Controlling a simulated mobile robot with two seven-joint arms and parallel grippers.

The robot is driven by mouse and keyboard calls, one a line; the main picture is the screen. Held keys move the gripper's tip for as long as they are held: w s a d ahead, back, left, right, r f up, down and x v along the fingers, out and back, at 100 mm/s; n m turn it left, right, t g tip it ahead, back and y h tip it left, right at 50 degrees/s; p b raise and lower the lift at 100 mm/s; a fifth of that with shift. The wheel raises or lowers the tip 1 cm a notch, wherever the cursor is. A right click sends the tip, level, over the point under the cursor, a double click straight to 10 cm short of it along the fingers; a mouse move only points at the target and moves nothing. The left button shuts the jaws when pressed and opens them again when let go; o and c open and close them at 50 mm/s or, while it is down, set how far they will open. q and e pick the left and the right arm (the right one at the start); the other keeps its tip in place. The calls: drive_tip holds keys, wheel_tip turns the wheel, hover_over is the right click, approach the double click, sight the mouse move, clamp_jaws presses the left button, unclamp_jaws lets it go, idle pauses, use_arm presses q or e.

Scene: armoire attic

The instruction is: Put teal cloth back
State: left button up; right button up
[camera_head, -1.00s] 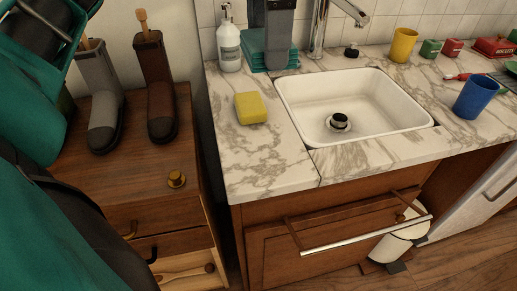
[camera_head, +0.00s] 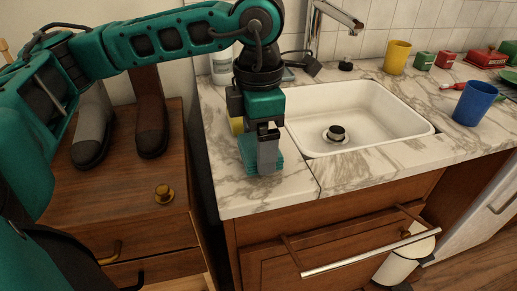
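The folded teal cloth (camera_head: 246,157) is at the front left of the marble counter, left of the sink. My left gripper (camera_head: 266,152) points down at it from above, with a grey finger in front of the cloth. The cloth sits between its fingers, low over the counter; I cannot tell whether its bottom touches the marble. A small teal patch (camera_head: 288,75) shows behind my arm at the back of the counter; I cannot tell what it belongs to. My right gripper is not in view.
A yellow sponge (camera_head: 237,125) is partly hidden behind my gripper. The white sink (camera_head: 365,115) is to the right, with a yellow cup (camera_head: 397,56) and blue cup (camera_head: 474,102) beyond. Boots (camera_head: 150,125) stand on the wooden cabinet (camera_head: 120,190) at left.

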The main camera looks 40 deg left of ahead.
use_arm(q)
drive_tip(key=shift+f, duration=0.9)
drive_tip(key=shift+f, duration=0.1)
drive_tip(key=o, duration=0.5)
drive_tip(key=shift+f, duration=0.1)
drive_tip(key=shift+o, duration=0.8)
drive_tip(key=shift+r, duration=0.25)
wheel_tip(320, 180, up, 12)
drive_tip(key=p, duration=0.2)
